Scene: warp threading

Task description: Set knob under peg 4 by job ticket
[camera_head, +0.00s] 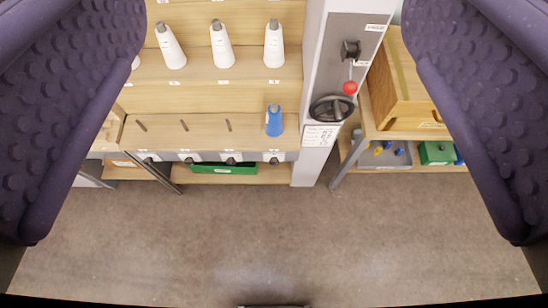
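A row of dark knobs runs along the front edge of the wooden shelf. The rightmost knob (274,160) sits below a blue spool (274,121), which stands at the right end of a row of bare pegs (185,125). The peg under the spool is hidden. The knob's setting is too small to read. A white ticket (320,136) with small print is on the grey post, right of the spool; its text is unreadable. My gripper (275,240) is wide open and empty, its purple padded fingers at both picture edges, apart from the shelf and knobs.
White spools (221,45) stand on the upper shelf. The post bears a black handwheel (332,108) and a red-tipped lever (350,88). A green bin (225,168) sits under the shelf. A wooden box (405,90) and grey tray (385,155) are right. The floor is clear.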

